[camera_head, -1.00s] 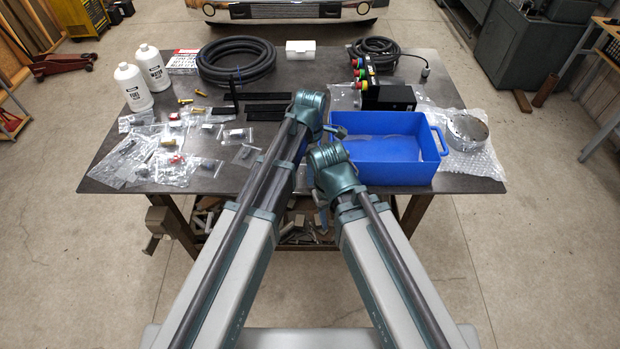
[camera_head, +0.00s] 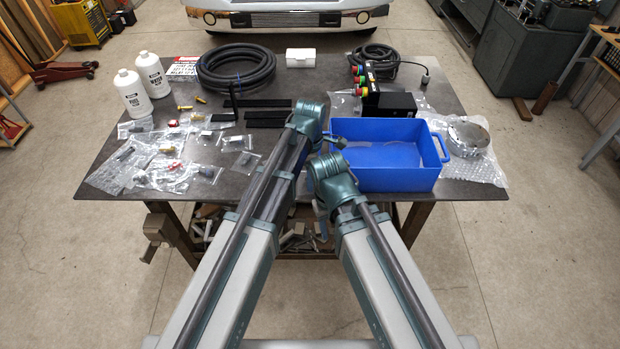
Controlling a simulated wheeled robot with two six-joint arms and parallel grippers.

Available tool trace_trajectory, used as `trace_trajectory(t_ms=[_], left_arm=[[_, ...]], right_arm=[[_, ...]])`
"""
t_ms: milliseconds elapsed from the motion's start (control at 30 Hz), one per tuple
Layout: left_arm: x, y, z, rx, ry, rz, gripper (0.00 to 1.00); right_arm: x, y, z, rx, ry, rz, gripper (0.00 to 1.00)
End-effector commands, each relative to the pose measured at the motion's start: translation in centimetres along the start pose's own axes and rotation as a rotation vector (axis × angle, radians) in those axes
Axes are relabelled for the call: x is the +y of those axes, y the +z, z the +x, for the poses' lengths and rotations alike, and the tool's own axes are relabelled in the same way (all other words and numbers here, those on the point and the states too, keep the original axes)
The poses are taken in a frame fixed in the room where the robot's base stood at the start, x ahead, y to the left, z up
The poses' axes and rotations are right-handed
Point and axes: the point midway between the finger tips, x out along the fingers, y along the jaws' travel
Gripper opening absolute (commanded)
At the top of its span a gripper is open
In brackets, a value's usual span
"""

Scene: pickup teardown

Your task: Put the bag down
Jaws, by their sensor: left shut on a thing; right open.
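My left gripper (camera_head: 334,141) is at the left rim of the blue bin (camera_head: 432,184), mostly behind its own wrist. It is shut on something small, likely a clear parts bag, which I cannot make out. A pale patch shows on the bin floor; I cannot tell whether it is a bag. My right gripper (camera_head: 319,208) is lower, by the bin's front left corner. It is open, with its fingers largely hidden by the wrist. Several clear bags with small parts (camera_head: 168,176) lie spread on the left of the table.
Two white bottles (camera_head: 132,93), a coiled black hose (camera_head: 237,66) and black strips (camera_head: 267,119) are on the dark table (camera_head: 240,190). A control box (camera_head: 388,103) stands behind the bin. A metal disc (camera_head: 467,134) on bubble wrap lies right of it.

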Motion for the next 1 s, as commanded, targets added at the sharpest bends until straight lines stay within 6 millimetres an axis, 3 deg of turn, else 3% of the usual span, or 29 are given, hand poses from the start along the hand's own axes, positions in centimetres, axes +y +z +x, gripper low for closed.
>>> trace_trajectory(t_ms=[267,800,1000], left_arm=[[0.0,-0.3,-1.0,0.0,0.0,-0.001,0.07],[0.0,-0.4,-7.8,0.0,0.0,0.0,0.07],[-0.1,-5.2,-7.0,0.0,0.0,-0.006,0.07]], right_arm=[[0.1,0.1,-1.0,0.0,0.0,0.0,0.5],[0.7,0.5,-7.8,0.0,0.0,-0.002,0.5],[0.7,0.4,-7.0,0.0,0.0,-0.002,0.5]])
